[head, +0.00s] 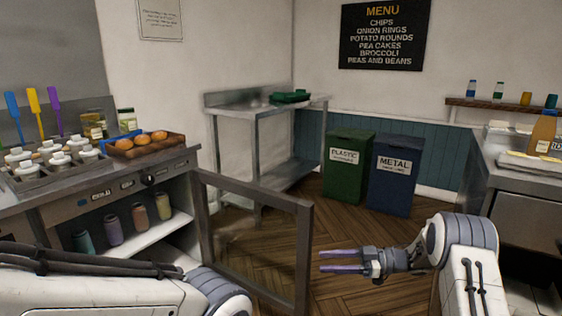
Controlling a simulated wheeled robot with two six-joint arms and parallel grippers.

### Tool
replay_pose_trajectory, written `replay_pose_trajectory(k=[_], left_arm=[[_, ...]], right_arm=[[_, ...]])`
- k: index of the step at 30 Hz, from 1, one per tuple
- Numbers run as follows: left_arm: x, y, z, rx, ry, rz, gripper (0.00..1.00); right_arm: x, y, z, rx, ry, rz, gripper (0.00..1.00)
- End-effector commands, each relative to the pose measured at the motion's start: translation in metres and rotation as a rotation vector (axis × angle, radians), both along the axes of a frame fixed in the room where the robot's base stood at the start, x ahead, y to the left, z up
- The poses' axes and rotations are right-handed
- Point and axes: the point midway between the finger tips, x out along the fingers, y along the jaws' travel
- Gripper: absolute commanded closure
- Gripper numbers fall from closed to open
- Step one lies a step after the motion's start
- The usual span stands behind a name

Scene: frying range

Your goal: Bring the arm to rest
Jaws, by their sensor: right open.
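My right gripper (342,261) is in the lower middle of the head view. Its two purple fingers point left, with a gap between them and nothing held. It hangs in free air over the wooden floor, right of an open cabinet door. My right arm (462,252) comes in from the lower right and bends at a grey joint. My left arm (95,295) lies across the lower left corner. Its gripper is outside the picture.
An open door frame (305,255) juts from the counter (110,190) at left, near my right gripper. Green (346,178) and blue (394,185) bins stand behind it. A steel sink table (240,112) is farther back. Another counter (525,190) stands at right.

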Motion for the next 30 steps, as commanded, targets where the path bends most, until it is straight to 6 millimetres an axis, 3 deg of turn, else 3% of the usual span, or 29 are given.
replay_pose_trajectory(k=[8, 14, 17, 19, 23, 26, 30], left_arm=[[0.000, 0.000, 0.000, 0.001, 0.001, 0.000, 0.53], [0.000, 0.000, 0.000, 0.001, 0.001, 0.000, 0.53], [0.000, 0.000, 0.000, 0.001, 0.001, 0.000, 0.53], [0.000, 0.000, 0.000, 0.001, 0.001, 0.000, 0.53], [0.000, 0.000, 0.000, 0.001, 0.001, 0.000, 0.53], [0.000, 0.000, 0.000, 0.001, 0.001, 0.000, 0.53], [0.000, 0.000, 0.000, 0.001, 0.001, 0.000, 0.53]], right_arm=[[0.044, 0.046, 0.031, -0.105, -0.091, -0.187, 0.50], [0.075, 0.085, 0.066, -0.221, -0.145, -0.409, 0.50], [0.081, 0.106, 0.089, -0.310, -0.144, -0.564, 0.50], [0.074, 0.116, 0.101, -0.382, -0.114, -0.674, 0.50], [0.034, 0.122, 0.109, -0.531, -0.001, -0.841, 0.50], [-0.020, 0.121, 0.102, -0.660, 0.132, -0.919, 0.50], [-0.121, 0.113, 0.082, -0.850, 0.357, -0.941, 0.50]])
